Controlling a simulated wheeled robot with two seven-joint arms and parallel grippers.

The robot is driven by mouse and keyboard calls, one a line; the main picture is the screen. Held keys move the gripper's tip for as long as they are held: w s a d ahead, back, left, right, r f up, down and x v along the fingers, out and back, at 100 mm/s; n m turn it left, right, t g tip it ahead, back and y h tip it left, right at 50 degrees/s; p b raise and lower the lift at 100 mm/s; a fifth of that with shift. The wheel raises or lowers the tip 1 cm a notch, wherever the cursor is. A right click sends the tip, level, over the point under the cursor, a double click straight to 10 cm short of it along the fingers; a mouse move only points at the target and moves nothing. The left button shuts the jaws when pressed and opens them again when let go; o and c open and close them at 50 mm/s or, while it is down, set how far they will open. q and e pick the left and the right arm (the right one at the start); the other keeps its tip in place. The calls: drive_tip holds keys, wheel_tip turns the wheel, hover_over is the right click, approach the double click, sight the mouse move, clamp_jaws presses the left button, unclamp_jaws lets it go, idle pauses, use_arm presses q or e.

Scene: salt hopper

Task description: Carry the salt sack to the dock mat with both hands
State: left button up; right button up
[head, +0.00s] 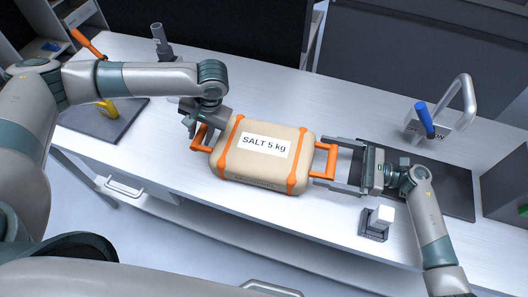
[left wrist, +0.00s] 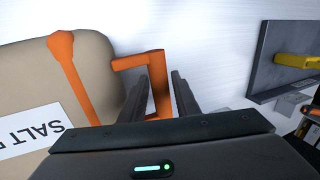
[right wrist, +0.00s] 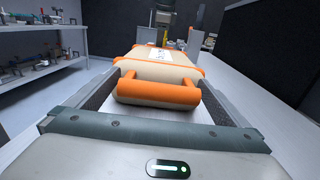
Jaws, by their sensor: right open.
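The beige salt sack (head: 240,172), labelled "SALT 5 kg", lies on the white counter with orange straps and an orange handle at each end. My left gripper (head: 194,126) is at the left handle (left wrist: 157,88); in the left wrist view its fingers (left wrist: 165,95) are close together on either side of the handle bar. My right gripper (head: 338,165) is open, its fingers spread either side of the right handle (right wrist: 158,92). A dark mat (head: 72,122) lies at the left and a dark panel (head: 455,178) at the right; I cannot tell which is the dock mat.
A yellow-handled item (head: 107,108) sits on the left mat. A grey arched fitting (head: 467,95) with a blue handle (head: 425,120) stands at the right. A small block on a dark base (head: 376,222) stands near the front edge. The counter behind the sack is mostly clear.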

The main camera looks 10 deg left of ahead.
use_arm(q)
clamp_jaws()
use_arm(e)
drive_tip(key=c, duration=2)
use_arm(q)
drive_tip(key=shift+w+r, duration=0.15)
drive_tip(key=shift+r, duration=0.1)
use_arm(e)
drive_tip(key=shift+w+r, duration=0.1)
drive_tip(key=shift+r, duration=0.25)
use_arm(q)
drive_tip(key=shift+w, duration=0.1)
use_arm(e)
drive_tip(key=shift+w, duration=0.15)
